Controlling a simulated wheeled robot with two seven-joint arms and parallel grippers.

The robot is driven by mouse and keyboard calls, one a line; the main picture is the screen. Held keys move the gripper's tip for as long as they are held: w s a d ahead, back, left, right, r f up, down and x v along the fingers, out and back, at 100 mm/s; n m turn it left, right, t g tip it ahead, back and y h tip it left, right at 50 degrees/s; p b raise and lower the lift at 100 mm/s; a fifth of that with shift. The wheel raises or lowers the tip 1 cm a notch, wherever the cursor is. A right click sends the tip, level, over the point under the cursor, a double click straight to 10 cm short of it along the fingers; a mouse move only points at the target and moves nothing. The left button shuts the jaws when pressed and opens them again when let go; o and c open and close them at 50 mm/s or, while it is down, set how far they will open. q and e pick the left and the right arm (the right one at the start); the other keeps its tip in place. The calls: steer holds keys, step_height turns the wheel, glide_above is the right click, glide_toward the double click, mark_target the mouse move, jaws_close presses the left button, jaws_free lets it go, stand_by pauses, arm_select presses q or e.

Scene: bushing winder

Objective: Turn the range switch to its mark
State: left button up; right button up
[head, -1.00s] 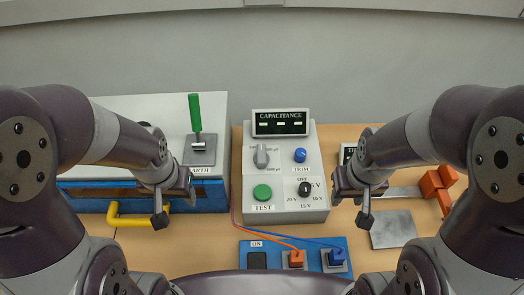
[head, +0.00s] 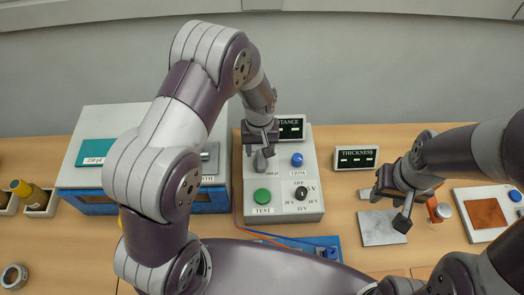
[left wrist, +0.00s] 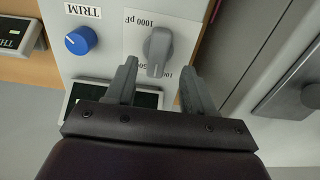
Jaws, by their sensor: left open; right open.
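The range switch is a grey knob on a white plate with pF labels, on the capacitance meter (head: 312,212); it shows clearly in the left wrist view (left wrist: 158,50). My left gripper (head: 262,158) is over the switch in the head view and hides most of it. In the left wrist view my left gripper (left wrist: 157,72) is open, with one finger on each side of the switch; whether either touches it I cannot tell. The labels are partly covered, and which one the knob points at is unclear. My right gripper (head: 401,219) is open and empty, above the metal plate.
On the meter are a blue TRIM knob (head: 297,159), a green TEST button (head: 262,195) and a black voltage knob (head: 301,193). The thickness display (head: 356,158) stands to the right. A grey metal plate (head: 382,228) lies on the table.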

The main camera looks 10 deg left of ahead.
mark_target(261, 157)
arm_select(q)
steer(key=f, duration=0.3)
steer(key=f+p, duration=0.1)
steer(key=shift+w+d+f, duration=0.15)
steer(key=shift+w+d, duration=0.05)
steer(key=shift+w, duration=0.1)
steer(key=shift+s+a+f, duration=0.15)
steer(key=shift+s+f, duration=0.05)
steer(key=shift+s, duration=0.05)
steer(key=shift+w, duration=0.15)
jaws_close()
steer(key=shift+m, duration=0.4)
steer(key=m+b, duration=0.1)
steer(key=m, duration=0.2)
steer(key=shift+b, duration=0.3)
steer(key=m+b, duration=0.1)
steer(key=m, duration=0.3)
steer(key=shift+m, duration=0.6)
steer(key=shift+r, duration=0.1)
